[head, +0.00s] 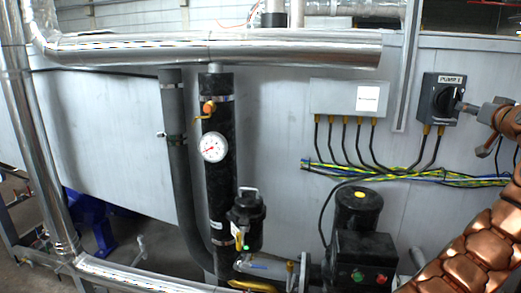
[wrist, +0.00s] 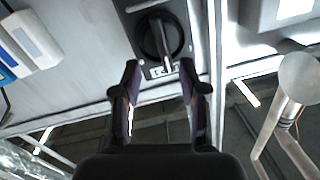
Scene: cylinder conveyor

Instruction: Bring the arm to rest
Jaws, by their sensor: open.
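My gripper (wrist: 159,75) is open, its two dark fingers spread with nothing between them. In the wrist view, the black rotary knob (wrist: 158,38) of a grey switch box lies just beyond the fingertips. In the head view, my gripper (head: 470,107) is at the right edge, in front of the switch box (head: 431,112) labelled "PUMP 1". My copper-coloured arm (head: 478,255) reaches up from the lower right corner. The fingertips look close to the knob, but I cannot tell whether they touch it.
A grey junction box (head: 335,97) with several cables is left of the switch. A black pump motor (head: 358,208), a pressure gauge (head: 213,147) and dark vertical pipes stand further left. A silver pipe (head: 215,48) runs along the top. The wall is close behind the switch.

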